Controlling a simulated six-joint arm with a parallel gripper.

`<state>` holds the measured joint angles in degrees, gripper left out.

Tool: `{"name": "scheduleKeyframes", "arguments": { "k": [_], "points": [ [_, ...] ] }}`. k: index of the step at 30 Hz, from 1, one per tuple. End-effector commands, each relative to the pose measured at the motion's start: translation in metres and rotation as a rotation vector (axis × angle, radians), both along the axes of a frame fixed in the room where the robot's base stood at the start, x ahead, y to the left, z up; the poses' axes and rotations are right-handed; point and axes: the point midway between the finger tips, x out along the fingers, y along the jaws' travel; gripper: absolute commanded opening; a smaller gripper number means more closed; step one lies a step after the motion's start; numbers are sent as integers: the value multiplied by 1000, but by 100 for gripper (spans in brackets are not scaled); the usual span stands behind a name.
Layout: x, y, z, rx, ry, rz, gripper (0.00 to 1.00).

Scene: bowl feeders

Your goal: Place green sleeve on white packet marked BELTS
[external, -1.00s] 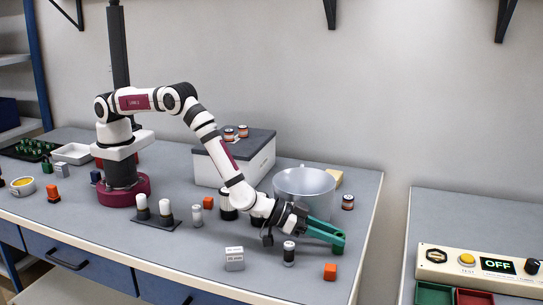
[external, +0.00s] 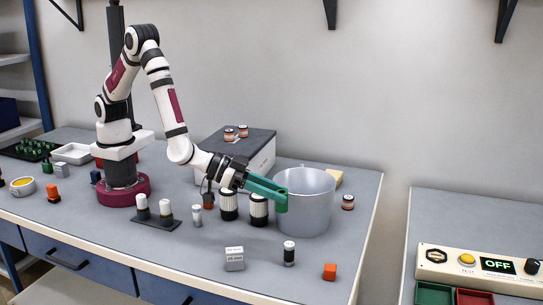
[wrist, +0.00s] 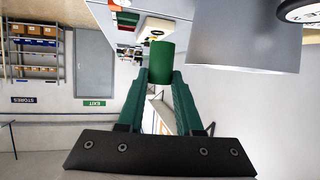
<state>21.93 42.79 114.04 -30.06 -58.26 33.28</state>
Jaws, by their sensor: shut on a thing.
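My gripper (external: 280,194) has green fingers and is shut on the green sleeve (external: 281,204). It holds the sleeve above the bench, in front of the left side of the large grey bowl. In the wrist view the green sleeve (wrist: 161,62) sits between the tips of my gripper (wrist: 161,78). A small white packet (external: 234,259) with dark print stands near the bench's front edge, below and left of the gripper; its lettering is too small to read. The packet does not show clearly in the wrist view.
The grey bowl (external: 305,208) is close beside the fingers. Two black-and-white cylinders (external: 258,211) stand under the gripper. The bench around the packet is mostly clear.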

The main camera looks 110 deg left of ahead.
Motion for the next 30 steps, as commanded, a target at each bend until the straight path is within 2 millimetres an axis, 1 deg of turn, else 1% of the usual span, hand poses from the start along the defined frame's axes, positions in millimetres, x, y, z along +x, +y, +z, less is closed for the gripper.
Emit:
{"name": "scheduleKeyframes", "arguments": {
  "k": [1, 3, 6, 10, 11, 12, 17, 20, 23, 25, 27, 30],
  "points": [
    [1, 0, 15, -2, -6, 2, 0],
    [0, 0, 34, -2, -5, 0, 0],
    [0, 0, 57, -3, -5, 1, 0],
    [0, 0, 80, -3, -4, 2, 0],
    [1, 4, 82, -1, -2, 6, 0],
    [2, 13, 80, 1, 0, 20, 0],
    [6, 46, 79, 1, -1, 69, 0],
    [8, 72, 79, 1, -1, 108, 0],
    [9, 106, 79, 0, -2, 157, 0],
    [7, 132, 80, 0, -3, 197, 0],
    [5, 160, 80, 1, -3, 238, 0],
    [-1, 196, 79, 0, -2, 290, 0]
  ]
}}
